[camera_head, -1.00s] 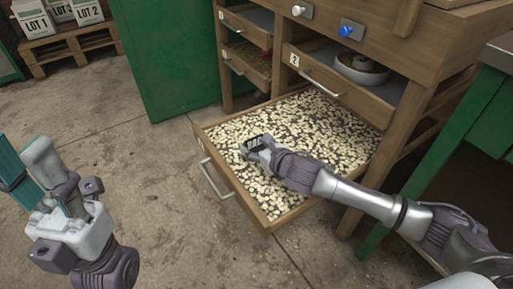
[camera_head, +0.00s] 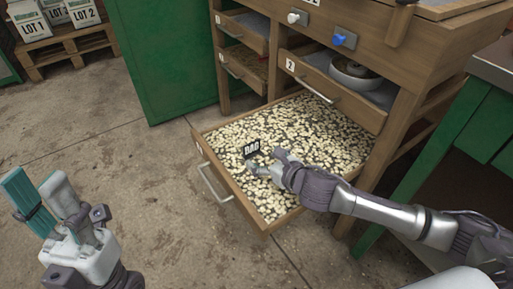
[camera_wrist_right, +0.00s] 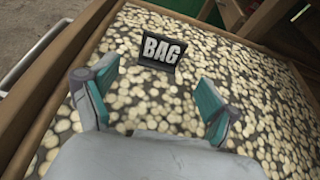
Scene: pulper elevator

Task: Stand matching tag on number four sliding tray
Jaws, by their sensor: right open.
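A small black tag (camera_head: 251,149) lettered "BAG" stands in an open wooden tray (camera_head: 262,226) filled with pale beans. The tag also shows in the right wrist view (camera_wrist_right: 161,52), standing just beyond the fingertips and apart from them. My right gripper (camera_head: 267,162) is over the beans, open and empty; its two teal-padded fingers (camera_wrist_right: 155,90) are spread in the right wrist view. My left gripper (camera_head: 45,200) is raised over the floor at the lower left, its fingers apart with nothing seen between them. The tray's own number is not readable.
Above the open tray, another tray labelled 2 (camera_head: 290,65) holds a bowl (camera_head: 354,74). Two more trays (camera_head: 243,68) sit at the left of the cabinet. A green table (camera_head: 480,120) stands at right. LOT boxes (camera_head: 30,22) rest on a pallet. Floor left of the tray is clear.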

